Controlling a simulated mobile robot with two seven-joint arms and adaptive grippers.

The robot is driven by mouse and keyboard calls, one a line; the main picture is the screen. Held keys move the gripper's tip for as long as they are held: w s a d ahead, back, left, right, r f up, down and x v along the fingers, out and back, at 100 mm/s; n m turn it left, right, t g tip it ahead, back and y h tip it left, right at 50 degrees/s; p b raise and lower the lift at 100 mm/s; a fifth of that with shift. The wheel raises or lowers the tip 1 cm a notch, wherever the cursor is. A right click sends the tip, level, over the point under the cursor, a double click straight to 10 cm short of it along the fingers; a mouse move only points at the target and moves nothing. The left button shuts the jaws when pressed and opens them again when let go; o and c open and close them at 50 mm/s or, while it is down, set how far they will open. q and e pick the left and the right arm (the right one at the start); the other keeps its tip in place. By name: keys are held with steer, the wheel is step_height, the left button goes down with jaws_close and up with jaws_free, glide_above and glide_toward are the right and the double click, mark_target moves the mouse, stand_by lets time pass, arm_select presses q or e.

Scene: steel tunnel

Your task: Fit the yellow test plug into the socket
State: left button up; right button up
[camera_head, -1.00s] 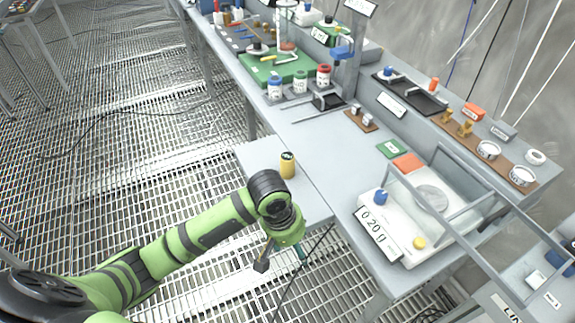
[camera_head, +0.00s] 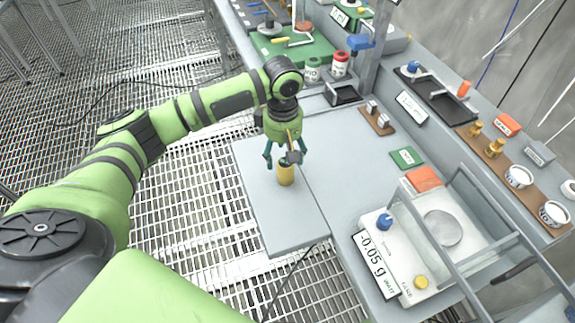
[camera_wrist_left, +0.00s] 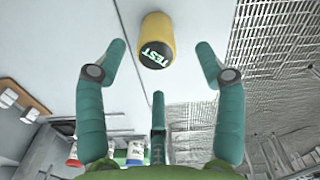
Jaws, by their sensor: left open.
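The yellow test plug (camera_head: 286,177) stands upright on a grey side shelf. In the left wrist view the plug (camera_wrist_left: 157,40) shows its dark top marked TEST. My left gripper (camera_head: 285,158) is just above the plug, pointing down, with its green fingers spread. In the wrist view the open fingers (camera_wrist_left: 160,62) are apart from the plug, which lies ahead between the two side fingertips. Part of the plug's top is hidden by the gripper in the head view. I cannot make out the socket. My right gripper is not in view.
A balance (camera_head: 404,283) reading -0.05 g, with a frame around it, stands on the bench to the right. A black tray (camera_head: 345,93), red-capped jar (camera_head: 340,64) and green board (camera_head: 297,45) are behind. The shelf (camera_head: 290,225) is clear in front of the plug.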

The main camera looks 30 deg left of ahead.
mark_target(285, 163)
arm_select(q)
steer(key=f, duration=0.2)
steer(key=shift+s+d+f+p, duration=0.15)
steer(key=shift+d+f+p, duration=0.1)
steer(key=shift+f+p, duration=0.1)
step_height(285, 163, down, 2)
steer(key=shift+w, duration=0.2)
steer(key=c, duration=1.3)
jaws_close()
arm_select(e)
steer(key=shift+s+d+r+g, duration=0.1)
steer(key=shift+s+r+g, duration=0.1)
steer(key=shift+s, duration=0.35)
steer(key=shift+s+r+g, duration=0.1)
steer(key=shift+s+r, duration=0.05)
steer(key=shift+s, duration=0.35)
